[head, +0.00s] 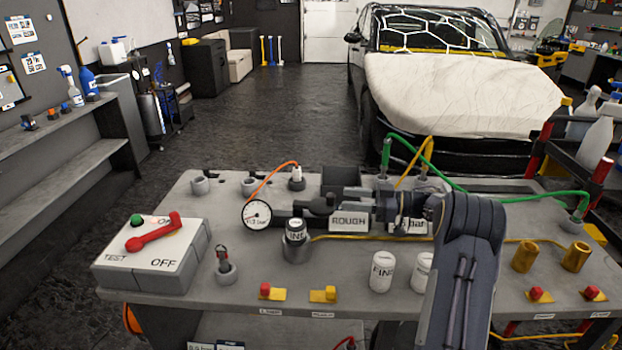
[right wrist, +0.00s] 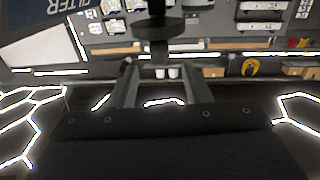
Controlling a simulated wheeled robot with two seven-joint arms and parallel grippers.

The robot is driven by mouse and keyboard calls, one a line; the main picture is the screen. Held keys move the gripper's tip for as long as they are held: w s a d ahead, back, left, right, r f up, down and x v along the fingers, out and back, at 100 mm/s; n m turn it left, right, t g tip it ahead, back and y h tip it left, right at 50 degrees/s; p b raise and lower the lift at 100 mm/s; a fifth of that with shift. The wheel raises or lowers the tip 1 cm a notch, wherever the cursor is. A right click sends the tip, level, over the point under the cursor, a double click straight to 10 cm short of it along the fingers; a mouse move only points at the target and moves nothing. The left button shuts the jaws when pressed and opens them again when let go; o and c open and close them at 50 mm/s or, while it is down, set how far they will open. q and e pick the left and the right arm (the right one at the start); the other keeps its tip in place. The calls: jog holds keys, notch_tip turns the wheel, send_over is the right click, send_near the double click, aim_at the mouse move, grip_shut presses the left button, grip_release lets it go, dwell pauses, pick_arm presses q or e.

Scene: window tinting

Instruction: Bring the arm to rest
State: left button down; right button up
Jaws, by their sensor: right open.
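My right arm (head: 465,245) comes in from the lower right and bends left over the workbench. My left gripper is not in view.
The workbench (head: 330,275) carries a dial gauge (head: 257,214), a TEST/OFF box (head: 150,262) with a red lever (head: 153,233), a ROUGH block (head: 349,222), two more white canisters (head: 382,272), brass cups (head: 525,257) and hoses. A covered car (head: 460,95) stands behind. Floor at left is clear.

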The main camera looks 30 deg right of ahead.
jog(key=shift+r, duration=0.1)
notch_tip(320, 180, up, 16)
jog(key=w+d+r+m+t+h, duration=0.1)
jog(key=w+d+m+t+h, duration=0.15)
jog(key=m+t+h, duration=0.8)
jog(key=s+a+m+g+h, duration=0.2)
jog(key=s+m+g+h, duration=0.15)
jog(key=s+h, duration=0.3)
jog(key=s+a+f+n+g+y, duration=0.1)
jog(key=s+a+f+g+y, duration=0.2)
jog(key=s+a+f+g, duration=0.3)
jog(key=s+a+f+g+y, duration=0.3)
jog(key=s+a+f+g, duration=0.3)
jog(key=s+a+f, duration=0.7)
jog(key=s+a, duration=0.5)
jog(key=s, duration=0.4)
jog(key=shift+s+f+n, duration=0.15)
jog(key=shift+f+n, duration=0.05)
jog(key=shift+n, duration=0.2)
